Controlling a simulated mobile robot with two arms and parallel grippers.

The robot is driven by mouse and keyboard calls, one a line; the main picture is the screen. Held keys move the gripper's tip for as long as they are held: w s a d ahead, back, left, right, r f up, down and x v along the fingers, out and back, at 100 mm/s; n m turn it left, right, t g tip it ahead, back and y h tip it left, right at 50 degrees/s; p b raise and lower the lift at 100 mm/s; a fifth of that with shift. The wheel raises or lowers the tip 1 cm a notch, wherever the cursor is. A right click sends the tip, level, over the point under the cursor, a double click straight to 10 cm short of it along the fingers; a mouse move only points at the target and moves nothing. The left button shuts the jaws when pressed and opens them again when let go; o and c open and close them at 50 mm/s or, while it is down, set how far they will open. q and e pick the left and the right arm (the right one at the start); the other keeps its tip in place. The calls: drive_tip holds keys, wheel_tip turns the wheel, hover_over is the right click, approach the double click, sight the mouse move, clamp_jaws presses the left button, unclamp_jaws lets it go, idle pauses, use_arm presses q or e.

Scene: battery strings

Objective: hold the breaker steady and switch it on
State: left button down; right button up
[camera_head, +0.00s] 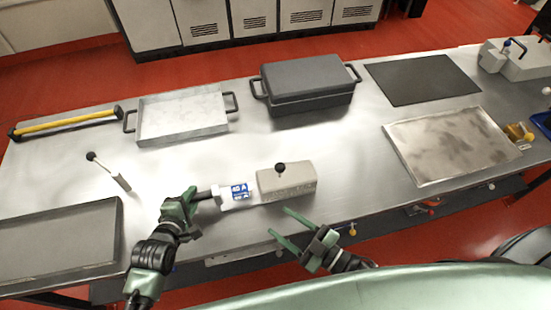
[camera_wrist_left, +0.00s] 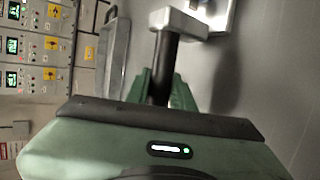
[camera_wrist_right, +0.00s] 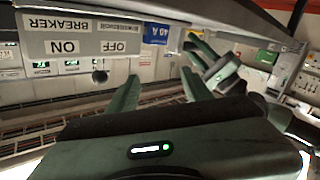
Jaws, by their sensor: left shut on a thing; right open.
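The breaker (camera_head: 287,181) is a beige box with a black knob (camera_head: 281,168) on a short lever, on the near part of the bench. A white part with a blue 40 A label (camera_head: 239,191) and a dark handle adjoins its left side. My left gripper (camera_head: 191,198) is shut on the dark handle (camera_wrist_left: 163,70). My right gripper (camera_head: 281,222) is open and empty, in front of the breaker and apart from it. In the right wrist view the panel (camera_wrist_right: 70,42) reads BREAKER, ON and OFF upside down; the knob (camera_wrist_right: 99,77) lies between the two words, nearer OFF.
An empty grey tray (camera_head: 60,263) lies at left, beside a small black-knobbed lever (camera_head: 92,157). A light tray (camera_head: 139,119), a dark lidded box (camera_head: 262,98), a black mat (camera_head: 424,80) and a stained tray (camera_head: 409,161) stand further back or right. Bare bench surrounds the breaker.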

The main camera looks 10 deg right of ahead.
sight(280, 170)
drive_tip(key=w+d+r+m+t+h, duration=0.4)
drive_tip(key=w+m+h, duration=0.3)
drive_tip(key=m, duration=0.4)
drive_tip(key=shift+h, duration=0.3)
drive_tip(key=w, duration=0.3)
drive_tip(key=w+a, duration=0.1)
drive_tip(key=w, duration=0.3)
drive_tip(key=w+a, duration=0.1)
drive_tip(key=w, duration=0.2)
drive_tip(key=shift+w+a, duration=0.1)
drive_tip(key=shift+w, duration=0.1)
clamp_jaws()
